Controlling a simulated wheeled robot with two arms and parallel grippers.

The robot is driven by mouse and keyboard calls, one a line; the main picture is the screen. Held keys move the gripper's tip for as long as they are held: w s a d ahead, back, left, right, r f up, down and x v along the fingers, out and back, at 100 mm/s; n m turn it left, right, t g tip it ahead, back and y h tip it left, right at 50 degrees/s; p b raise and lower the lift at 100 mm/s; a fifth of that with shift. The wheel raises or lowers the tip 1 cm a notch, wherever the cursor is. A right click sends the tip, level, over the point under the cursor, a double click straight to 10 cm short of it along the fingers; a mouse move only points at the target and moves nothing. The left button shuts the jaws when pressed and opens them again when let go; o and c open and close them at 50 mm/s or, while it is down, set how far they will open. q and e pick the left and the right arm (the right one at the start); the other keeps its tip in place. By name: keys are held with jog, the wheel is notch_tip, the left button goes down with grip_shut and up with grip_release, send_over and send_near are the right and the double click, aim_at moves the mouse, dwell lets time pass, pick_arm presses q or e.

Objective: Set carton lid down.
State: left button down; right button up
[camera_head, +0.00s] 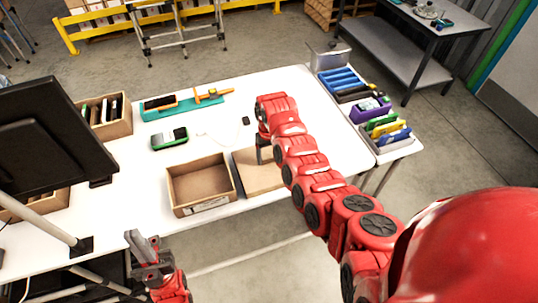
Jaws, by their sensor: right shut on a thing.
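The open, empty brown carton (201,184) stands on the white table near its front edge. The carton lid (257,176), a flat brown cardboard piece, is just right of the carton. My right gripper (262,156) is at the lid's back edge and shut on it, its fingers partly hidden by my red arm. I cannot tell whether the lid rests on the table or is slightly above it. My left gripper (147,245) is in front of the table edge, with a gap between its grey fingers, empty and apart from the carton.
A green and black device (169,138) and a teal tray (185,105) with tools lie behind the carton. A box of dark items (105,116) and a black monitor (45,135) are at left. Bins (369,110) line the right side. The white table (318,121) is clear right of my arm.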

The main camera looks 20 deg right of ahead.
jog(key=shift+f, duration=0.3)
jog(key=shift+f, duration=0.2)
jog(key=o, duration=1.3)
jog(key=shift+r, duration=0.1)
